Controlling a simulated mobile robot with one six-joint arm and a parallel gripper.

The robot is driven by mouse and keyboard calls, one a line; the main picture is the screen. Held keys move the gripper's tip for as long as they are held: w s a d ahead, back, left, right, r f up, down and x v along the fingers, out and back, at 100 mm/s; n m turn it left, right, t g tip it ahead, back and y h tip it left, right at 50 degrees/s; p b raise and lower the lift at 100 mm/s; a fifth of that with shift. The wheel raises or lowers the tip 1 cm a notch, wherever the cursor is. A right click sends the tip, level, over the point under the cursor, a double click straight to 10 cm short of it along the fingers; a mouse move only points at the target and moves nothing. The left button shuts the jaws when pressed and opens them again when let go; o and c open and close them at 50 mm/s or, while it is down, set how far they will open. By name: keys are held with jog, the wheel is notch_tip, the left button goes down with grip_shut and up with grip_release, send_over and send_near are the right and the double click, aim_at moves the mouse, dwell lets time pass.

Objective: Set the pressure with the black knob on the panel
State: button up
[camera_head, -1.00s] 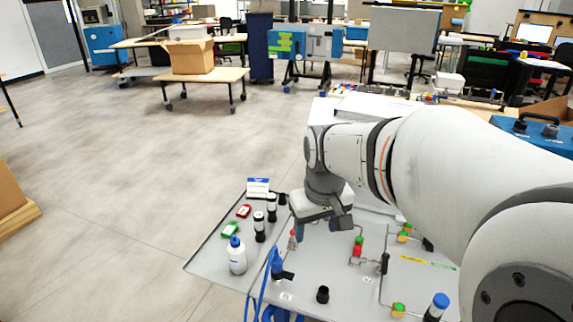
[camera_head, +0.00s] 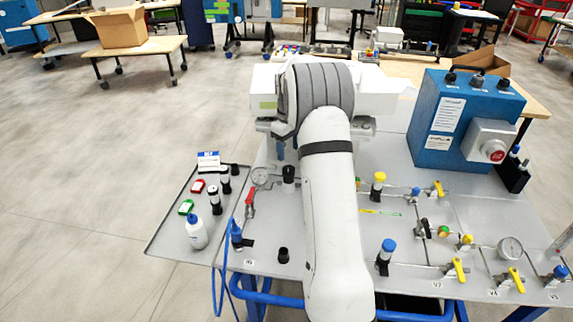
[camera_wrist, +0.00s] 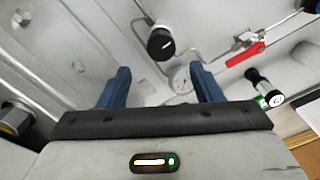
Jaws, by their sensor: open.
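A black knob (camera_head: 289,174) stands upright on the grey panel (camera_head: 225,258), just right of a round gauge (camera_head: 260,177). In the wrist view the black knob (camera_wrist: 161,43) is beyond and between my fingertips, with a pale round face, probably the gauge (camera_wrist: 180,78), close to the right finger. My gripper (camera_wrist: 160,80) is open and empty, its two blue fingers apart. In the head view my gripper (camera_head: 281,152) is mostly hidden behind my arm; a blue finger shows just behind the knob. A second black knob (camera_head: 283,255) stands near the panel's front edge.
A red-handled valve (camera_head: 250,200) is near the gauge; its handle also shows in the wrist view (camera_wrist: 245,53). A tray (camera_head: 160,240) with bottles is at left. A blue box (camera_head: 450,120) and yellow-handled valves (camera_head: 455,270) are at right.

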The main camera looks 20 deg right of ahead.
aim_at(288, 168)
notch_tip(288, 168, down, 7)
jog(key=shift+f+p, duration=0.1)
jog(key=shift+p, duration=0.35)
jog(key=c, duration=1)
jog(key=m+b, duration=0.1)
jog(key=m, duration=0.1)
jog(key=shift+m, duration=0.4)
jog(key=o, duration=1)
